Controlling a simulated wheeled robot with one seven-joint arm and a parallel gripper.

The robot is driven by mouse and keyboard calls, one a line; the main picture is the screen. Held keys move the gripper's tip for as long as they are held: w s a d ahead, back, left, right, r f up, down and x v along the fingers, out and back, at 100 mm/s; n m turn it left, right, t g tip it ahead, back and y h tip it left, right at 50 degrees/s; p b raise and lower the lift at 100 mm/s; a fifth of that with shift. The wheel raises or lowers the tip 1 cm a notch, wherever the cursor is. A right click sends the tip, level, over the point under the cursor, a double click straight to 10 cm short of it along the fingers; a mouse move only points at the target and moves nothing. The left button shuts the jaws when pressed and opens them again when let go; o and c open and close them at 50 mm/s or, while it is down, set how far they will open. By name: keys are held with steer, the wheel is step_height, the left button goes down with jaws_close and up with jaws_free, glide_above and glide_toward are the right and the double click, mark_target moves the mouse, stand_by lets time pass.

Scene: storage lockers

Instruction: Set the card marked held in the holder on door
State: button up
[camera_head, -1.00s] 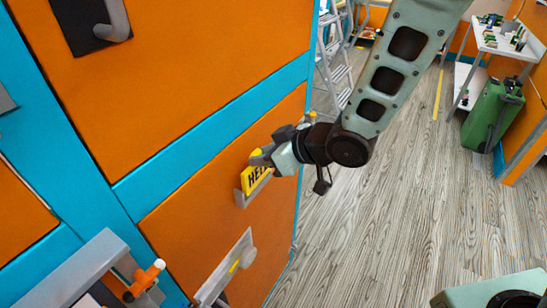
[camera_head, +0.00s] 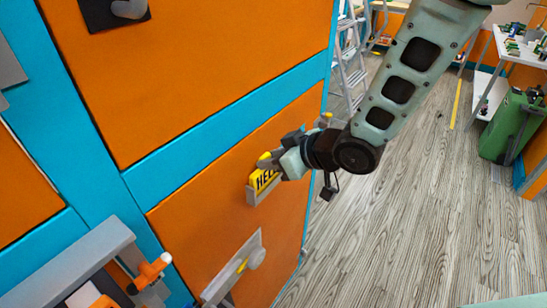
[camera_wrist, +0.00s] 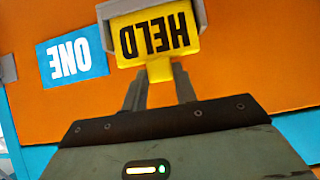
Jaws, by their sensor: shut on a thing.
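The yellow card marked HELD (camera_head: 262,179) sits at the small grey holder (camera_head: 254,197) on the orange door (camera_head: 215,215). In the wrist view the card (camera_wrist: 155,37) appears upside down, with the grey holder (camera_wrist: 104,28) framing its sides and far edge. My gripper (camera_wrist: 160,85) is shut on the card's yellow tab (camera_wrist: 160,71). In the head view my gripper (camera_head: 272,160) is at the card's upper edge and hides part of it. I cannot tell whether the card is fully seated.
A blue label marked ONE (camera_wrist: 72,62) is on the door beside the holder. A grey shelf (camera_head: 75,260) juts out at lower left. A ladder (camera_head: 350,55) stands behind; wooden floor (camera_head: 400,220) is clear at right.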

steer(key=shift+f+b, duration=0.25)
steer(key=shift+b, duration=0.05)
stand_by(0.4)
steer(key=o, duration=1)
steer(key=b+v, duration=0.8)
steer(key=v, duration=0.9)
